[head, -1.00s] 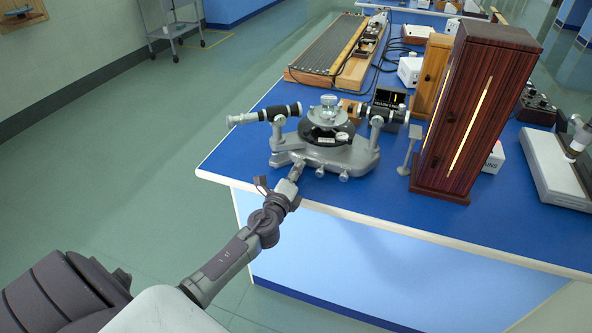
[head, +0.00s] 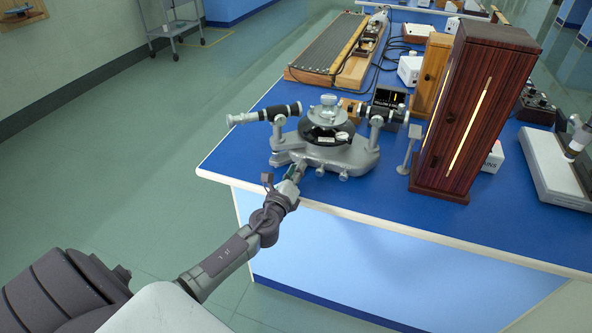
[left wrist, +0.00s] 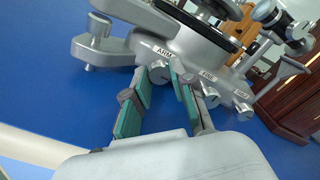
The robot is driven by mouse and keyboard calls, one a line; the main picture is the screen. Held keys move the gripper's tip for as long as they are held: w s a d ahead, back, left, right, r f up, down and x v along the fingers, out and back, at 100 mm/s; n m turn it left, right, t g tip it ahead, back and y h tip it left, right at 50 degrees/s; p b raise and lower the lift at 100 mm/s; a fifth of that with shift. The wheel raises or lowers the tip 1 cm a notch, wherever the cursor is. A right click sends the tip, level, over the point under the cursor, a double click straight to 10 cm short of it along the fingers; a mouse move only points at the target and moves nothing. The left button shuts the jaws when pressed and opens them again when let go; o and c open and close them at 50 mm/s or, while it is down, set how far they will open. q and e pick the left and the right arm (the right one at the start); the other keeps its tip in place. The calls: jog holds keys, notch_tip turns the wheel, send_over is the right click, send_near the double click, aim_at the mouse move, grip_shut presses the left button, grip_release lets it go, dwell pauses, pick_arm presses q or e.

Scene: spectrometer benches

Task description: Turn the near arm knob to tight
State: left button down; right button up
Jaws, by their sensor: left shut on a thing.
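The grey spectrometer (head: 345,158) stands near the front left edge of the blue bench, its black round table in the middle. In the left wrist view, a small metal knob (left wrist: 158,73) sits under the label ARM on its base. My left gripper (head: 298,169) reaches in from the lower left. In the left wrist view, its green-padded fingers (left wrist: 162,80) are on either side of the ARM knob, shut on it. The gripper hides this knob in the head view. Which way the knob is turned cannot be told. My right gripper is not in view.
More knobs (left wrist: 242,111) sit to the right along the base, one labelled FINE. A telescope tube (head: 264,114) extends left above the base. A tall dark wooden cabinet (head: 465,120) stands right. Bare blue bench top lies in front of the cabinet.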

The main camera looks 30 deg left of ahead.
pick_arm(q)
jog(key=shift+f, duration=0.1)
jog(key=c, duration=1)
grip_release()
jog(key=v, duration=1.2)
jog(key=shift+s, duration=0.1)
